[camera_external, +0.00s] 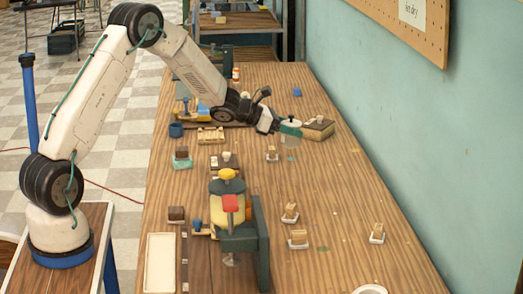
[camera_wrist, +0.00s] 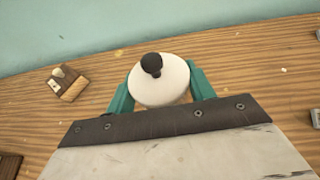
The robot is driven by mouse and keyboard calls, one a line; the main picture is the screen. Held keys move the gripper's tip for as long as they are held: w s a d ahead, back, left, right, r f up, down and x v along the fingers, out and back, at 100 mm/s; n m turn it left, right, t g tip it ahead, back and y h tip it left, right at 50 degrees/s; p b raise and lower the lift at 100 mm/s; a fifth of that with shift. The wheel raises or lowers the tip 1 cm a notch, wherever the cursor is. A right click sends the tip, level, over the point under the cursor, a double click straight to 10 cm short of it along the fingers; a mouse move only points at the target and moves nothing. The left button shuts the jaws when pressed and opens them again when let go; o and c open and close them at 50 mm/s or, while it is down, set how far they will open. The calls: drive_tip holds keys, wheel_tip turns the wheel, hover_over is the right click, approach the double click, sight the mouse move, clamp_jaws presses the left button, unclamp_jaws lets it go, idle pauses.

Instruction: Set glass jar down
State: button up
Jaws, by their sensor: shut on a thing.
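The glass jar (camera_external: 291,141) is at the end of my arm over the far part of the wooden table. It has a white lid with a dark knob, seen from above in the wrist view (camera_wrist: 172,82). My gripper (camera_external: 287,128) has teal fingers, one on each side of the jar, and is shut on it. The lid hides most of the jar's body in the wrist view. I cannot tell whether the jar's base touches the table.
A brown block with light pieces (camera_external: 318,129) stands right of the jar and shows in the wrist view (camera_wrist: 68,84). A yellow-topped machine (camera_external: 228,205) stands nearer. The table's right middle is fairly clear.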

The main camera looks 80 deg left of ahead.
drive_tip(key=shift+r, duration=0.35)
drive_tip(key=s+a+f+n+g+y, duration=0.1)
drive_tip(key=s+a+n+y, duration=0.1)
drive_tip(key=s+a, duration=1.35)
drive_tip(key=s+a+f+n+y, duration=0.1)
drive_tip(key=s+a+y, duration=0.1)
drive_tip(key=s+a, duration=1.4)
drive_tip(key=shift+h, duration=0.3)
drive_tip(key=shift+s+d+f, duration=0.5)
drive_tip(key=shift+f, duration=0.8)
drive_tip(key=shift+s+d+f, duration=0.5)
drive_tip(key=shift+f, duration=0.8)
drive_tip(key=shift+s+d+f, duration=0.5)
drive_tip(key=shift+f, duration=0.8)
drive_tip(key=o, duration=1.1)
drive_tip(key=shift+f, duration=0.15)
drive_tip(key=shift+c, duration=0.2)
